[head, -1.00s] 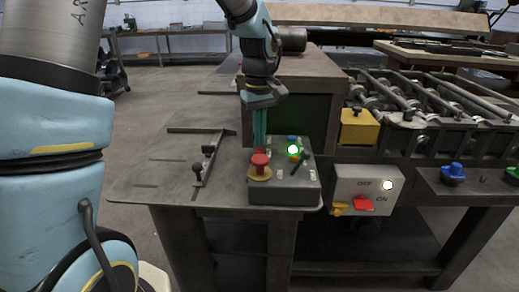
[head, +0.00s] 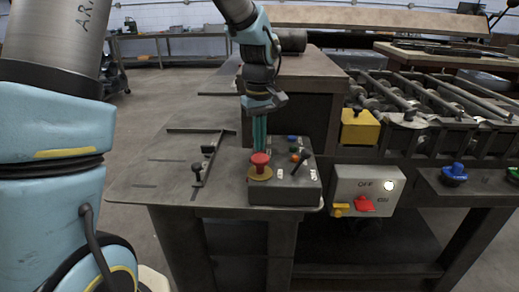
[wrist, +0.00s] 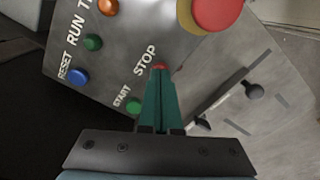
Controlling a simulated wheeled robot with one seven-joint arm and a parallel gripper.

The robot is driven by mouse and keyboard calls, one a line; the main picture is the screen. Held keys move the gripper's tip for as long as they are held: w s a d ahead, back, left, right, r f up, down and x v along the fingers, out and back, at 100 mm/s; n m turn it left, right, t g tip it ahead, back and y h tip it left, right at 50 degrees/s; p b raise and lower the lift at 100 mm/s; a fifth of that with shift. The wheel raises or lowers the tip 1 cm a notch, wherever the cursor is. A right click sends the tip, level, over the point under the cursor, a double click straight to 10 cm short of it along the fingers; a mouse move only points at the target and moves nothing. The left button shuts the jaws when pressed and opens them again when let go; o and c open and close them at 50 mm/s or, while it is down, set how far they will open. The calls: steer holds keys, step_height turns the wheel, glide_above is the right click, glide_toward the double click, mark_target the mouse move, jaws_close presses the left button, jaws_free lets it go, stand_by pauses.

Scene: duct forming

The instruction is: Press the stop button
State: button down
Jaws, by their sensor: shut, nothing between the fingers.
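The small red stop button (wrist: 160,66) sits beside the STOP label on the grey control box (head: 283,194). My gripper (wrist: 158,70) is shut and empty. Its green fingertips overlap the stop button, with a bit of red showing beyond them; they appear to touch it. In the head view my gripper (head: 260,150) points down onto the box, just behind the big red mushroom button (head: 260,160) on its yellow base, which hides the tips and the stop button. The green RUN light (wrist: 92,42) is dark.
A green START button (wrist: 134,105) lies close to my fingers; a blue RESET button (wrist: 78,75) is farther left. The big mushroom button (wrist: 215,12) stands above right. An orange knob (wrist: 107,6) is at the top. A switch box (head: 366,190) hangs on the right.

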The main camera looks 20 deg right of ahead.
step_height(320, 180, up, 7)
steer(key=p, duration=0.5)
stand_by(0.3)
steer(key=shift+s+a, duration=0.1)
